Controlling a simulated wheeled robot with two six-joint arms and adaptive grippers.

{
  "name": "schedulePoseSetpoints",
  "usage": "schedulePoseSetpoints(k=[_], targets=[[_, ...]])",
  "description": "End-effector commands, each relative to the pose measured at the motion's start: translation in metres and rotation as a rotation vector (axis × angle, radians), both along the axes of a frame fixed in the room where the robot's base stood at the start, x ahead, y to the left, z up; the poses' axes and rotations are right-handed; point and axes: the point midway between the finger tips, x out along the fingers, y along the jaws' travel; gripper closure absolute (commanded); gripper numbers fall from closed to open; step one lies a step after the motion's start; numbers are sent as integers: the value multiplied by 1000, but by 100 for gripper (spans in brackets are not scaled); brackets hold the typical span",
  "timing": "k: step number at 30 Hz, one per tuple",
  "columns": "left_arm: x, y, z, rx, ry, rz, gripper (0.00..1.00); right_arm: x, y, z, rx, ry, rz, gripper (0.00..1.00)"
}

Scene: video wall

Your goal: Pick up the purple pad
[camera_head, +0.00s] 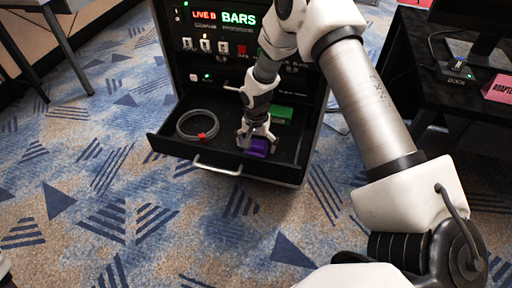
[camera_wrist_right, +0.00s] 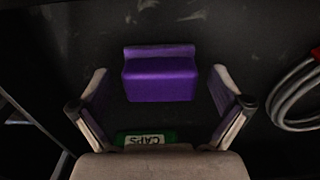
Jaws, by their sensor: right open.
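The purple pad (camera_head: 257,147) lies on the floor of an open black drawer (camera_head: 171,142). In the right wrist view the purple pad (camera_wrist_right: 160,78) is a block with a raised back edge, on the dark drawer bottom. My right gripper (camera_head: 257,138) reaches down into the drawer directly over the pad. In the right wrist view its two fingers (camera_wrist_right: 161,98) are spread, one on each side, with gaps between them and the pad. My left gripper is not in view.
A green box (camera_head: 282,114) labelled CAPS (camera_wrist_right: 146,139) lies beside the pad. A coiled grey cable (camera_head: 198,125) with a red tie is in the drawer's left part. The drawer has a front handle (camera_head: 217,167). A black desk (camera_head: 440,82) stands at right.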

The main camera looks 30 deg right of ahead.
Motion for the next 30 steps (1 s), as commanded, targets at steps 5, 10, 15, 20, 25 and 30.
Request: schedulePoseSetpoints(k=[5,10,15,20,25,30], targets=[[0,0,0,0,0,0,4,0,0,0,0,0,0,46],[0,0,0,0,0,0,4,0,0,0,0,1,0,61],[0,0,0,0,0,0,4,-1,0,0,0,1,0,66],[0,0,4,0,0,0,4,0,0,12,0,-1,-1,66],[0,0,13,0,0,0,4,1,0,53,1,-3,-1,66],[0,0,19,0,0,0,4,1,0,89,1,-2,0,66]])
